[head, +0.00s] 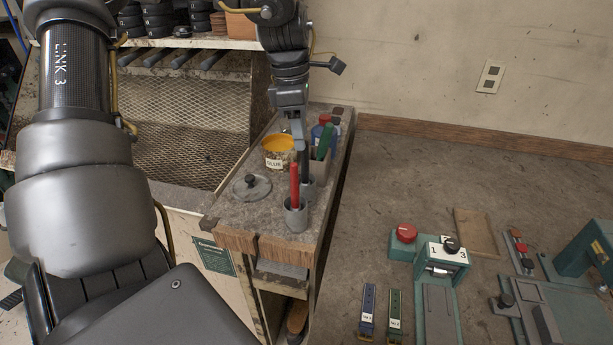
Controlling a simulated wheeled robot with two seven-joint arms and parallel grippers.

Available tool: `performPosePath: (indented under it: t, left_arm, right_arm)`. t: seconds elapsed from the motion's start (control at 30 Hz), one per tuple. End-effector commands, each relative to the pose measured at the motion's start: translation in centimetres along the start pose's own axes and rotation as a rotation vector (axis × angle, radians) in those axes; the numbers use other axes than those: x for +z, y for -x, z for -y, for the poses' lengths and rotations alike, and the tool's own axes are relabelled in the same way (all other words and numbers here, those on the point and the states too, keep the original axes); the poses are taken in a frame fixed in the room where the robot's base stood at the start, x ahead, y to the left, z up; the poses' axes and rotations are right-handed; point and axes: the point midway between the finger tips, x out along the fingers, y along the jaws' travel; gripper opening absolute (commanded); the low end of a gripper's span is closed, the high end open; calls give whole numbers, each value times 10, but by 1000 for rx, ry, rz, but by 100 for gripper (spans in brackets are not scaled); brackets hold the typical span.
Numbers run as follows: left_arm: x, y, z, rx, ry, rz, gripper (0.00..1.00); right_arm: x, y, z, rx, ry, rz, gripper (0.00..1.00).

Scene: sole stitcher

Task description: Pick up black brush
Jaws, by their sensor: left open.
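My left gripper (302,143) points down over the narrow bench at the wall. It is open, with its fingers at the top of a dark upright handle, which looks like the black brush (305,163). I cannot tell whether the fingers touch it. The black brush stands in a small metal cup (307,188), partly hidden by a red-handled tool (295,184) in front. That red tool stands in a second metal cup (296,216). My right gripper is not in view.
A glue can (278,163) with an orange top and a loose lid (251,187) sit left of the cups. Behind them, a green tool (324,141) stands in a box holder (320,168).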

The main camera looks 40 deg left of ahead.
Motion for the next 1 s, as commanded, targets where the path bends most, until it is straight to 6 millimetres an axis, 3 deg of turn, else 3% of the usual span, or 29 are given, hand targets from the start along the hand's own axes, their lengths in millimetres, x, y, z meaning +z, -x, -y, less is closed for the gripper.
performPosePath:
  t: [0.1, 0.3, 0.7, 0.93, 1.0]
  left_arm:
    - [0, -9, 0, -1, 1, 1, 42]
    - [1, -14, 0, 0, 1, 1, 42]
    - [7, -60, 2, 0, 2, 2, 42]
    - [7, -62, 2, 2, 2, 2, 42]
    - [7, -62, 2, 2, 2, 2, 34]
  right_arm:
    - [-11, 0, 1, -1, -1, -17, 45]
    - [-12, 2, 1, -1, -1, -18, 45]
    - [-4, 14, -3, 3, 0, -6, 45]
    - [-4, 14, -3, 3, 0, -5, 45]
    - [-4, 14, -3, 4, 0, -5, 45]
